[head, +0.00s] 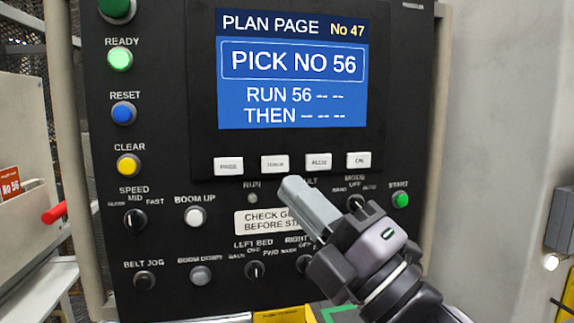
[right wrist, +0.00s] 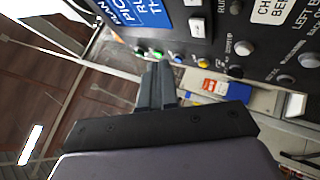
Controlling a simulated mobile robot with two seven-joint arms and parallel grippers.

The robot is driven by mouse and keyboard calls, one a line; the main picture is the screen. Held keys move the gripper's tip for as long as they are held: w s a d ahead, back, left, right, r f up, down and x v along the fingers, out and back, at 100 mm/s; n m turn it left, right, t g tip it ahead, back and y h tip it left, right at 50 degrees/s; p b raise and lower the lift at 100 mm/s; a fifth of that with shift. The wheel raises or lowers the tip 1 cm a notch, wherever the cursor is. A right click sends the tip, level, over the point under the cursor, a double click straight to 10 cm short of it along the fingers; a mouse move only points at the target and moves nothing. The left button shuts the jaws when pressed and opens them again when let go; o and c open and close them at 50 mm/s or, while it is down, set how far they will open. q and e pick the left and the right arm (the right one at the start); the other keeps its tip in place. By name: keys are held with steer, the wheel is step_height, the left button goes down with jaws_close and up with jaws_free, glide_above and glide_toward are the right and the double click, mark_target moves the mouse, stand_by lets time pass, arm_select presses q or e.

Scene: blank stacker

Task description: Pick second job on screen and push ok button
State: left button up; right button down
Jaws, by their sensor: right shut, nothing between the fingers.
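The blue screen (head: 292,72) reads "PLAN PAGE No 47", "PICK NO 56" in a box, then "RUN 56 -- --" and "THEN -- -- --". A row of white buttons sits under it: the leftmost (head: 228,165) seems to read PAGE, the second (head: 275,163) is too small to read, and two more are to the right. I cannot make out an OK label. My right gripper (head: 290,186) is shut and empty, its tips just below the second and third buttons, seemingly apart from the panel. Its fingers also show in the right wrist view (right wrist: 156,72). My left gripper is not in view.
Left of the screen are green READY (head: 120,59), blue RESET (head: 123,112) and yellow CLEAR (head: 128,165) buttons. Knobs and a green START button (head: 401,200) lie below. A red handle (head: 54,214) sticks out at left. My right arm covers the panel's lower right.

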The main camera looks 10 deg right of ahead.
mark_target(284, 175)
steer(key=shift+s+r, duration=0.2)
steer(key=shift+r, duration=0.1)
steer(key=shift+w, duration=0.15)
steer(key=w, duration=0.8)
steer(key=shift+w, duration=0.3)
stand_by(1.9)
steer(key=shift+w, duration=0.4)
